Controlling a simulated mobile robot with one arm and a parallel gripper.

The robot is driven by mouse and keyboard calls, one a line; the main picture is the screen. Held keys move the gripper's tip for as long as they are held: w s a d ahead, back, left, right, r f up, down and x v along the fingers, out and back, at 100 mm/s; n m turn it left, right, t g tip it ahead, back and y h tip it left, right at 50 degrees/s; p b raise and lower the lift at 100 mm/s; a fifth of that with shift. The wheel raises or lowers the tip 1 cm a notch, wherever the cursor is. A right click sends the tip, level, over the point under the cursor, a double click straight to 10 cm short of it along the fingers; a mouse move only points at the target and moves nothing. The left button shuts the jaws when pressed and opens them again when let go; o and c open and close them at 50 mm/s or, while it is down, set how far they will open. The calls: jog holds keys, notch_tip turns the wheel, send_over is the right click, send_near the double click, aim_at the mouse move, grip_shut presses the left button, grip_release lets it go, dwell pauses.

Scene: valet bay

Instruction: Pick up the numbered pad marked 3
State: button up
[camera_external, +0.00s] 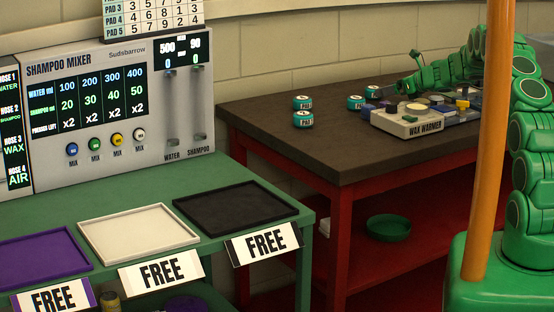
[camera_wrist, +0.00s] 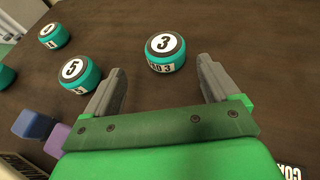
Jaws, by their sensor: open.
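The pad marked 3 (camera_wrist: 165,52) is a round teal pad with a white top and a black numeral. It sits flat on the dark table top, just beyond and roughly between my fingertips in the wrist view. My gripper (camera_wrist: 162,70) is open with nothing between its fingers. In the external view my gripper (camera_external: 402,86) is low over the right part of the table, beside the wax warmer. Several teal pads show there, but I cannot tell which one is 3.
The pad marked 5 (camera_wrist: 80,72) sits close to my left finger. Another pad (camera_wrist: 54,36) lies farther left, its number unclear. A blue block (camera_wrist: 32,124) and a purple block (camera_wrist: 57,140) are at lower left. The wax warmer (camera_external: 408,122) stands near the table's front edge.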

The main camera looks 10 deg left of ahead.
aim_at(364, 99)
jog(key=shift+w+a+f, duration=0.2)
jog(key=shift+w+a, duration=0.25)
jog(key=shift+a, duration=0.05)
jog(key=shift+w+x, duration=0.2)
jog(key=shift+x, duration=1.75)
jog(key=c, duration=1.1)
jog(key=shift+c, duration=0.2)
